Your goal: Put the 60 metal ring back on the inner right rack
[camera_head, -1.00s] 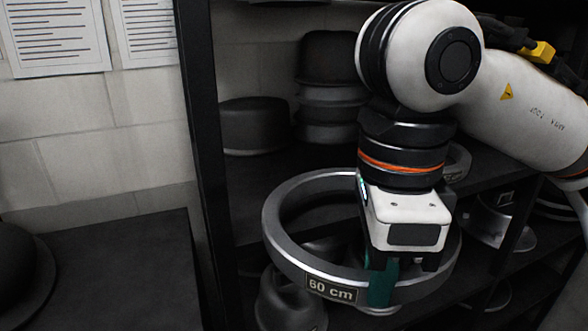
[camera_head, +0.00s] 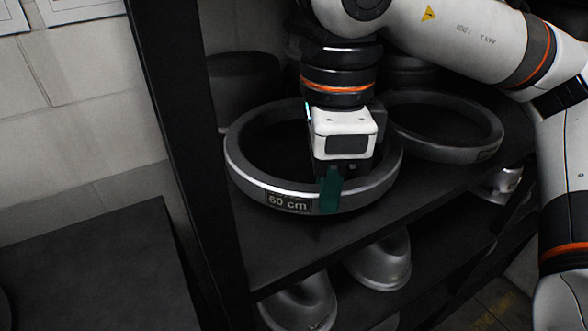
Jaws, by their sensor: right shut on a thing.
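The 60 metal ring (camera_head: 247,178) is a thick grey ring with a "60 cm" label on its front. It is over the rack's upper shelf (camera_head: 290,250), on the left part beside the dark upright. I cannot tell whether it touches the shelf. My right gripper (camera_head: 331,187) points down and is shut on the ring's front wall, just right of the label. Its green fingertip shows on the outside of the wall; the inner finger is hidden. My left gripper is not in view.
A second grey ring (camera_head: 448,152) lies on the same shelf to the right, close to the held one. Dark hats (camera_head: 243,82) stand behind. Metal hat forms (camera_head: 381,262) sit on the shelf below. A dark upright (camera_head: 186,150) and a dark table (camera_head: 90,262) are at left.

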